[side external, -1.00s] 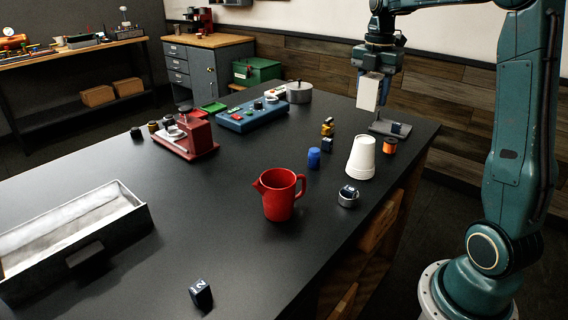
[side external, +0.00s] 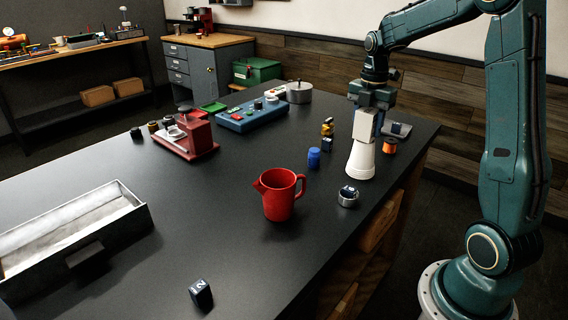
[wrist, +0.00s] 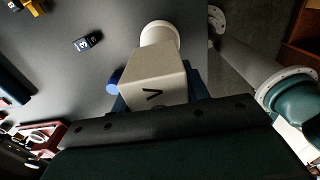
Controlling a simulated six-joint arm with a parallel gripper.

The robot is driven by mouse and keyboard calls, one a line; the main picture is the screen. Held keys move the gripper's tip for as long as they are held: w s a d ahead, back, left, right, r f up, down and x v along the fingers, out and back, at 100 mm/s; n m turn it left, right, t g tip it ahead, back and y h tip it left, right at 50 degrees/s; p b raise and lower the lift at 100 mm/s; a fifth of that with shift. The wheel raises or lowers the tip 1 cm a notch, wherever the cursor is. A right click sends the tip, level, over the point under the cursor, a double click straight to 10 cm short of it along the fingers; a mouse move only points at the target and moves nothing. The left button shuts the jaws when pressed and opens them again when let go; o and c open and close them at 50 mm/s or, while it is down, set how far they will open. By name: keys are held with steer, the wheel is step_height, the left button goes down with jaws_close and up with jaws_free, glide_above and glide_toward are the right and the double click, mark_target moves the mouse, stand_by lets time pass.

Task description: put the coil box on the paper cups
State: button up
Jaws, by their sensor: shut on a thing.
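The coil box (side external: 364,124), a pale block, is held upright in my gripper (side external: 368,110). In the wrist view the box (wrist: 152,80) bears a dark mark on its near face, with blue jaw parts showing at both sides. The paper cups (side external: 360,161) are a white upside-down stack near the table's right edge. The box is right over the stack, its lower end meeting the stack's top in the side view; I cannot tell whether they touch. In the wrist view the cups (wrist: 160,34) show partly behind the box.
An orange-and-black spool (side external: 390,146) and a grey stand (side external: 402,127) are close by on the right. A blue jar (side external: 314,158), a small metal ring (side external: 348,197) and a red jug (side external: 278,193) stand to the left and front.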

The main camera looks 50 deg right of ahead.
mark_target(369, 110)
steer(key=shift+f, duration=0.35)
steer(key=o, duration=1.1)
steer(key=shift+r, duration=0.1)
step_height(369, 110, up, 12)
steer(key=shift+f, duration=0.1)
steer(key=shift+r, duration=0.2)
steer(key=shift+a, duration=0.1)
